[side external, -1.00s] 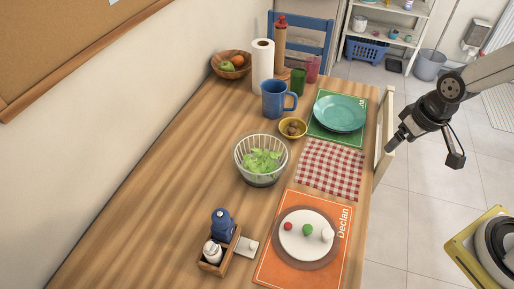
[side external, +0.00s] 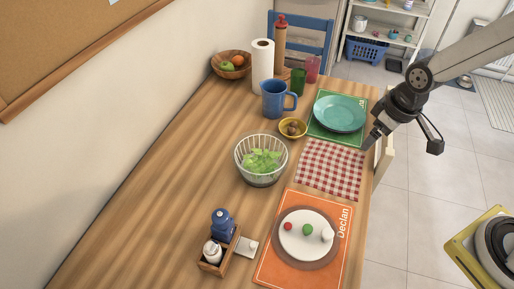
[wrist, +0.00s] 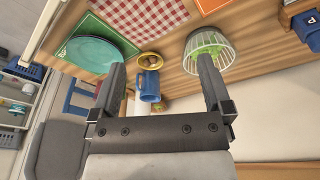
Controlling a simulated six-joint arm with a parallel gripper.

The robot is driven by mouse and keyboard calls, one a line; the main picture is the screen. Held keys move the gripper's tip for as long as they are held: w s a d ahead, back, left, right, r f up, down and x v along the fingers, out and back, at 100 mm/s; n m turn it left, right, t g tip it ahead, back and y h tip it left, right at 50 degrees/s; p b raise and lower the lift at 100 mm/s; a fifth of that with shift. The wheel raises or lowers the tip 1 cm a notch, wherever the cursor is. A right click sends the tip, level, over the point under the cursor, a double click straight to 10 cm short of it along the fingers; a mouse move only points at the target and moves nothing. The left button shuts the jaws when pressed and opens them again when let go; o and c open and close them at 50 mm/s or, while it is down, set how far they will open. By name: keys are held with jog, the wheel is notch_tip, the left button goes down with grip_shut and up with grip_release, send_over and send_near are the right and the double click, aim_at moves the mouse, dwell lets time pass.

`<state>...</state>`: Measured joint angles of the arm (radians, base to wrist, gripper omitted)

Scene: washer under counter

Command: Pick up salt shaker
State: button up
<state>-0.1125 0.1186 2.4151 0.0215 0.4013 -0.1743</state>
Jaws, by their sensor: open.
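A small white shaker with a grey top (side external: 212,252), which looks like the salt shaker, stands in the front part of a wooden caddy (side external: 209,268). A dark blue container (side external: 222,225) stands behind it in the same caddy. My gripper (side external: 371,142) is above the table's right edge, near the checkered cloth, far to the right of and behind the caddy. In the wrist view my gripper (wrist: 161,66) has its two fingers wide apart with nothing held between them. The caddy shows partly at the top right of the wrist view (wrist: 300,15).
The orange mat (side external: 270,258) with a plate lies right of the caddy. A blue mug (side external: 274,100), paper roll (side external: 262,65) and teal plate (side external: 340,113) stand farther back. Table left of the bowl is clear.

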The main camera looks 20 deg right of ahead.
jog(key=w+a+f+n, duration=0.1)
jog(key=w+a+n, duration=0.4)
jog(key=a, duration=0.4)
jog(key=n+g, duration=0.3)
jog(key=n, duration=1.3)
send_over(211, 246)
jog(key=w+d, duration=0.1)
jog(key=shift+y, duration=0.4)
notch_tip(211, 246, down, 10)
jog(key=shift+r, duration=0.25)
jog(key=shift+s+a+f+n, duration=0.2)
jog(key=shift+a+n, duration=0.1)
jog(key=shift+n, duration=0.1)
jog(key=shift+s+a+f, duration=0.15)
jog(key=shift+f, duration=1.75)
jog(key=shift+s+a+f, duration=0.1)
jog(key=shift+s+f, duration=0.05)
jog(key=shift+f, duration=1.75)
jog(key=shift+c, duration=0.2)
grip_shut()
